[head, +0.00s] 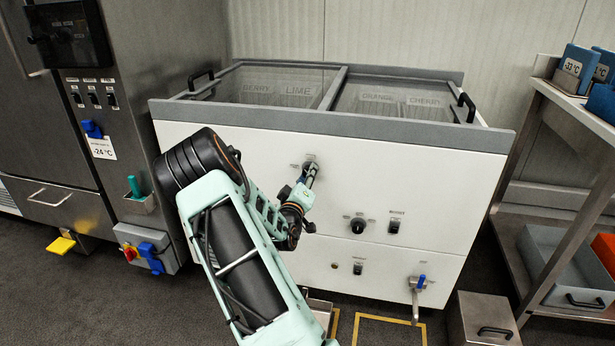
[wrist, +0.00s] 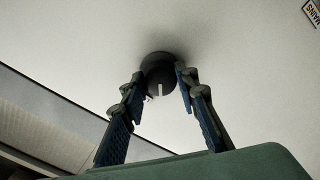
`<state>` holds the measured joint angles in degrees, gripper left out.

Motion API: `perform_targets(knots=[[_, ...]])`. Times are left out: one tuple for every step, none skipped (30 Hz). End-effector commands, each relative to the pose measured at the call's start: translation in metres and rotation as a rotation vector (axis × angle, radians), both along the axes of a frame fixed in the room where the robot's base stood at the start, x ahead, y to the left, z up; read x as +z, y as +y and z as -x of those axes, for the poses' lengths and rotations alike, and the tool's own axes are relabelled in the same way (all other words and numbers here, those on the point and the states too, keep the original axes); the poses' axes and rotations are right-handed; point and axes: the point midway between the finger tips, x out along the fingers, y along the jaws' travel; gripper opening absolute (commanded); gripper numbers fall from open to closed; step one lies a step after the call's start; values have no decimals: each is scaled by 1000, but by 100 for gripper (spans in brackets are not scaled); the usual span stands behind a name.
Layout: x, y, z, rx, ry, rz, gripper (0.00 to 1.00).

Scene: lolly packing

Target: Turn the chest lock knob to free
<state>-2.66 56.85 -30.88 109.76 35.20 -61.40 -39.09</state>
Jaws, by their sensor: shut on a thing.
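The chest (head: 210,140) is a white cabinet with a grey rim and two sliding glass lids, seen in the head view. My gripper (head: 308,174) is at the upper middle of its front panel. In the wrist view, the dark round lock knob (wrist: 158,66) sits between the two fingertips, which are shut on it from either side. A white pointer mark on the knob points towards the bottom of the wrist view. In the head view the gripper mostly hides the knob. Small labels lie left of and above it, too small to read.
Lower on the panel are another dark dial (head: 358,225), a switch (head: 394,226) and a blue-handled tap (head: 420,283). A steel machine (head: 150,60) stands close on the left. A shelf rack (head: 555,150) stands on the right. A steel box (head: 480,318) is on the floor.

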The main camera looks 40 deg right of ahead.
Motion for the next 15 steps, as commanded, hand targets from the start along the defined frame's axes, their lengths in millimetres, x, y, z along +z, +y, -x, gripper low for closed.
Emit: perform_targets(knots=[[0,1,-1,2,36,32,4],[0,1,-1,2,57,50,4],[0,1,-1,3,86,75,4],[1,1,-1,2,108,94,4],[1,1,-1,2,129,112,4],[1,1,-1,3,158,137,4],[0,1,-1,3,181,156,4],[0,1,-1,3,202,174,4],[1,1,-1,2,230,199,4],[1,1,-1,2,252,218,4],[1,1,-1,2,274,236,4],[0,1,-1,3,303,260,4],[0,1,-1,2,324,279,4],[1,1,-1,2,345,298,4],[0,1,-1,2,374,321,4]])
